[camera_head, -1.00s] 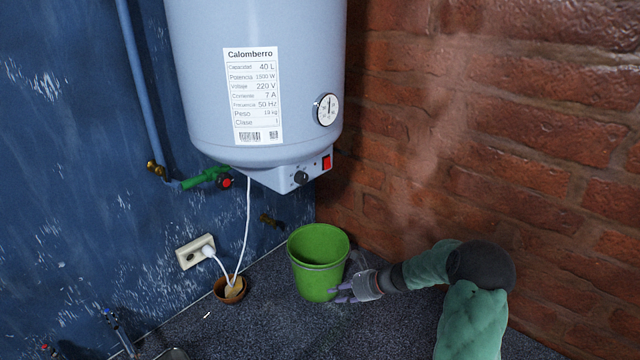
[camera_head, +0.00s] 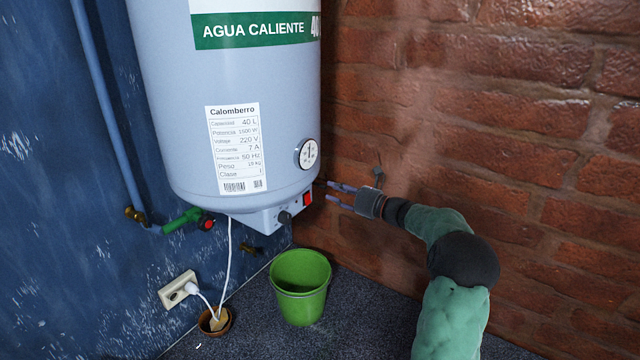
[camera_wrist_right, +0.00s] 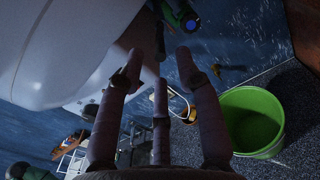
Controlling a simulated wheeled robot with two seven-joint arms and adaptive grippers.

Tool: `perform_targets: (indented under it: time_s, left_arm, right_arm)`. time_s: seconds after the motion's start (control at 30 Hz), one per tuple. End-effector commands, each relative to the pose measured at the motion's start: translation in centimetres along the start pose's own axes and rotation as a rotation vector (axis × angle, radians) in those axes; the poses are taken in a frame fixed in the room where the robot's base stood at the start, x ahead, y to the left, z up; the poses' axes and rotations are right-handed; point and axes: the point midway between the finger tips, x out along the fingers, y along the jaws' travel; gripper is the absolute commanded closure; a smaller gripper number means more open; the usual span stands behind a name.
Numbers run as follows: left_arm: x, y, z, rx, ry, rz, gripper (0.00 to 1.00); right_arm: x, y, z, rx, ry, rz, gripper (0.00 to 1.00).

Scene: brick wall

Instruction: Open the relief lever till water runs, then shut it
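A green valve (camera_head: 182,220) with a red-rimmed round end (camera_head: 207,224) sits on the pipe under the water heater (camera_head: 225,130), at the lower left of the tank. In the right wrist view the green valve (camera_wrist_right: 180,12) shows at the top, with a blue spot on its dark end. I cannot make out a separate lever on it. My right gripper (camera_head: 338,193) is at the heater's lower right, apart from the valve. Its fingers are spread and empty in the right wrist view (camera_wrist_right: 165,75). No running water shows. My left gripper is out of view.
A green bucket (camera_head: 300,288) stands on the dark floor, also visible in the right wrist view (camera_wrist_right: 254,122). A white cable (camera_head: 228,265) hangs from the heater near a wall socket (camera_head: 176,289) and a small brown pot (camera_head: 216,322). The brick wall (camera_head: 540,190) is close on the right.

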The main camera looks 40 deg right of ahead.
Motion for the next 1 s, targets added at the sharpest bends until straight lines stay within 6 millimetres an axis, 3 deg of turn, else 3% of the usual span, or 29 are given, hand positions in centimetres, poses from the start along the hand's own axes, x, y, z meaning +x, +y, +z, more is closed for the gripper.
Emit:
perform_targets:
  time_s: [0.1, 0.3, 0.77, 0.9, 1.0]
  left_arm:
    - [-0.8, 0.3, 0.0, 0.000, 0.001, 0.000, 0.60]
    - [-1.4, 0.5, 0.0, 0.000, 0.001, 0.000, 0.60]
    - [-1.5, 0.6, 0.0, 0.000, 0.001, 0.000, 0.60]
    - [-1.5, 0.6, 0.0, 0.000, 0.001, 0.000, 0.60]
    - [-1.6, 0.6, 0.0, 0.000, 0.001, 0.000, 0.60]
  right_arm:
    - [2.2, 0.1, 0.1, 0.001, 0.001, 0.002, 0.65]
    - [4.8, 0.1, 0.1, 0.000, 0.000, 0.001, 0.65]
    - [5.8, 0.0, -0.1, -0.001, 0.001, -0.001, 0.65]
    - [5.8, 0.0, -0.1, -0.001, 0.001, -0.001, 1.00]
    - [5.8, 0.0, -0.1, -0.001, 0.001, -0.001, 1.00]
